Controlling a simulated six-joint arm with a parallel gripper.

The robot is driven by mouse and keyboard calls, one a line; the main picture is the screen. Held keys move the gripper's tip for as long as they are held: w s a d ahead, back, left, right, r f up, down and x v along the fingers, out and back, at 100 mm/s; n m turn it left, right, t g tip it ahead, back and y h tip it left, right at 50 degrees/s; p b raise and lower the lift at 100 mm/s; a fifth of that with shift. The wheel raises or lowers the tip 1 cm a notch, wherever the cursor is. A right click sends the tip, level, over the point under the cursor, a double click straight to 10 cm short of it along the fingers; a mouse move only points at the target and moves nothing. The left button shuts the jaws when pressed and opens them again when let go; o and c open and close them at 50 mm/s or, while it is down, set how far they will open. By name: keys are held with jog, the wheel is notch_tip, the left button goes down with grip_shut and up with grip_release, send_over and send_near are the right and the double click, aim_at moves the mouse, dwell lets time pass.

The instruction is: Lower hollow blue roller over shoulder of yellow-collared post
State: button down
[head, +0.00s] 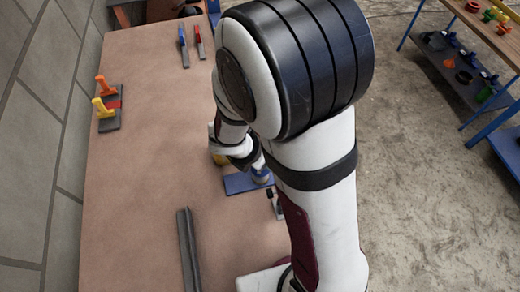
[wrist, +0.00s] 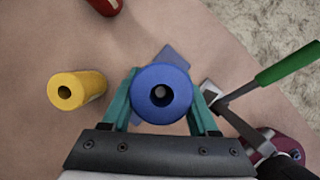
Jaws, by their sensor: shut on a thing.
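The hollow blue roller (wrist: 143,92) is between the teal fingers of my gripper (wrist: 162,94) in the wrist view, its round end and bore facing the camera. My gripper is shut on it. A small grey shape shows inside the bore; I cannot tell whether it is the post top. A blue base plate (wrist: 174,58) lies below and partly behind the roller. In the head view my arm hides most of the gripper; the blue plate (head: 240,185) shows beneath, with a small part of the blue roller (head: 259,174). A yellowish part shows under it, but the post is mostly hidden.
A hollow yellow roller (wrist: 88,88) stands left of my gripper. A green-handled tool (wrist: 288,63) and metal piece lie close right. A red object (wrist: 103,4) is above. A grey channel bar (head: 189,250) lies at the table front; toggle clamps (head: 107,110) sit left. The table's left middle is clear.

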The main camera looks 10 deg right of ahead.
jog(key=shift+f, duration=2.1)
jog(key=shift+c, duration=0.4)
grip_release()
jog(key=v, duration=1.5)
jog(key=shift+r, duration=0.45)
